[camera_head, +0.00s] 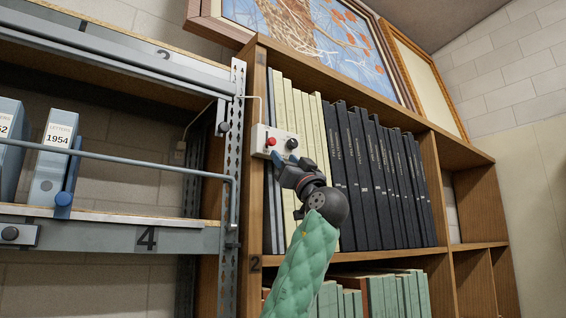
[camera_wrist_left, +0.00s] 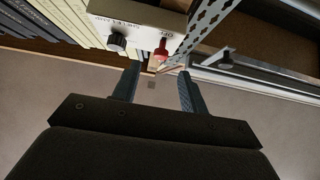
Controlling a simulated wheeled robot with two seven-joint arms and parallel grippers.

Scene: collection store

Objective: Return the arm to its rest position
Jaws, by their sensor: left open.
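My left gripper (camera_head: 284,161) is raised in front of the bookcase, just below a small white control box (camera_head: 262,141). The box has a red knob (camera_head: 271,141) and a black knob (camera_head: 292,143). In the left wrist view my left gripper (camera_wrist_left: 158,80) is open, its two fingers apart with nothing between them. The red knob (camera_wrist_left: 162,53) shows just beyond the fingertips and the black knob (camera_wrist_left: 116,41) lies to its left. I cannot tell whether a finger touches the box. My left arm, in a green quilted sleeve, rises from the bottom. My right gripper is not in view.
A wooden bookcase (camera_head: 260,95) holds cream and dark volumes, with green ones below. A metal rack (camera_head: 183,239) with a blue rail (camera_head: 120,160) and box files (camera_head: 54,150) stands at left. Framed pictures (camera_head: 310,35) lean on top. The right wall side is open.

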